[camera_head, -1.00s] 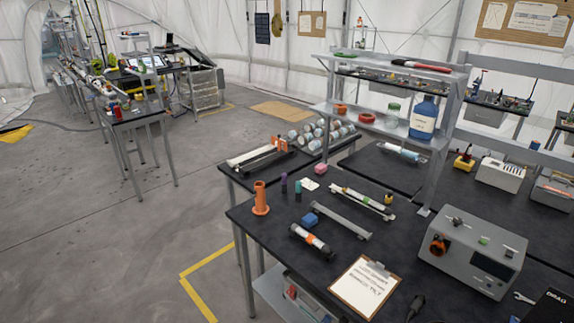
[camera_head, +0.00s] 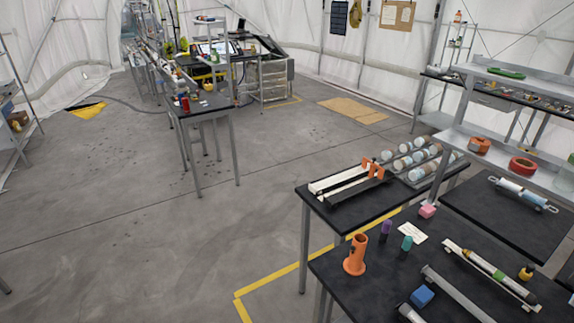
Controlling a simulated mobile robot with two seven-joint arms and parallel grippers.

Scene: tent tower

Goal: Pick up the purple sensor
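The purple sensor (camera_head: 386,230) is a small upright cylinder near the far left part of the dark workbench (camera_head: 378,294). It stands between an orange holder (camera_head: 356,256) on its left and a teal cylinder (camera_head: 407,243) on its right, apart from both. A white card (camera_head: 413,232) lies just behind the teal cylinder. Neither of my grippers shows in the head view.
A blue block (camera_head: 422,296), a pink block (camera_head: 428,211) and long tube assemblies (camera_head: 490,272) lie on the bench. A lower table (camera_head: 318,204) adjoins its far side. A shelf (camera_head: 500,146) rises at right. Open floor (camera_head: 150,240) spreads on the left.

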